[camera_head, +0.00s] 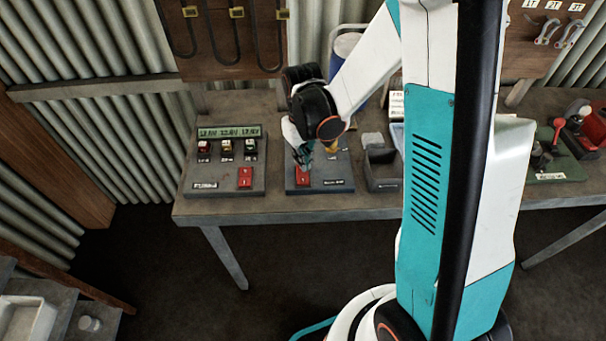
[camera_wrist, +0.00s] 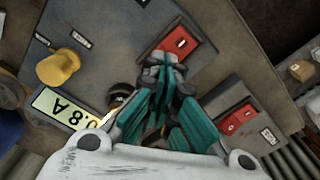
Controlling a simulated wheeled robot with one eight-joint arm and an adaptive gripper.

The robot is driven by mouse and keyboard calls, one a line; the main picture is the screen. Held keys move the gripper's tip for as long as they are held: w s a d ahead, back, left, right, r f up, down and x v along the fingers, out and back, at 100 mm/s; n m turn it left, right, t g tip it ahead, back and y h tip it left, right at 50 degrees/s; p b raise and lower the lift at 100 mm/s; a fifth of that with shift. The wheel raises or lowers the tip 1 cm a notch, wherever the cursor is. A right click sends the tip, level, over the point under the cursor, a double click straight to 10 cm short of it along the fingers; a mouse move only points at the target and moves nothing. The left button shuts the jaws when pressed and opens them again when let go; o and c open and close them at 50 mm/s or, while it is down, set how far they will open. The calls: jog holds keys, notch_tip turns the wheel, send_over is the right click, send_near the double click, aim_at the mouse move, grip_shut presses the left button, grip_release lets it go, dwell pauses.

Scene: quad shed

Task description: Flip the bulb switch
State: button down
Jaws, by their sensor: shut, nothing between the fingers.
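A red rocker switch (camera_head: 303,177) sits at the front left of a grey panel (camera_head: 335,184) on the bench. A label on the panel's front is too small to read surely. My gripper (camera_head: 304,162) is above and just behind this switch, pointing down, shut and empty. In the wrist view the closed fingertips (camera_wrist: 163,72) lie at the near edge of the red switch (camera_wrist: 180,43). I cannot tell whether they touch it. A yellow knob (camera_wrist: 58,67) and a small display (camera_wrist: 66,109) are on the same panel. A dark round part beside the fingers is partly hidden.
A second grey panel (camera_head: 200,176) stands to the left, with a three-part green display (camera_head: 230,132), several small coloured parts and its own red switch (camera_head: 245,177). A dark open bin (camera_head: 382,170) stands close on the right. The bench's front edge (camera_head: 260,216) is clear.

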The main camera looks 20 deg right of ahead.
jog(key=shift+f+b, duration=0.75)
jog(key=shift+f, duration=0.05)
dwell(0.4)
jog(key=shift+r, duration=0.1)
jog(key=shift+r+p, duration=2.3)
jog(key=shift+r, duration=1.15)
notch_tip(320, 180, up, 8)
jog(key=f+m+t+b, duration=0.1)
jog(key=t+b, duration=0.2)
jog(key=b, duration=0.1)
send_over(309, 186)
jog(key=s+r+m+t+b, duration=0.1)
jog(key=s+t+b, duration=0.3)
jog(key=s, duration=0.5)
jog(key=shift+b+v, duration=0.45)
jog(key=shift+v, duration=0.45)
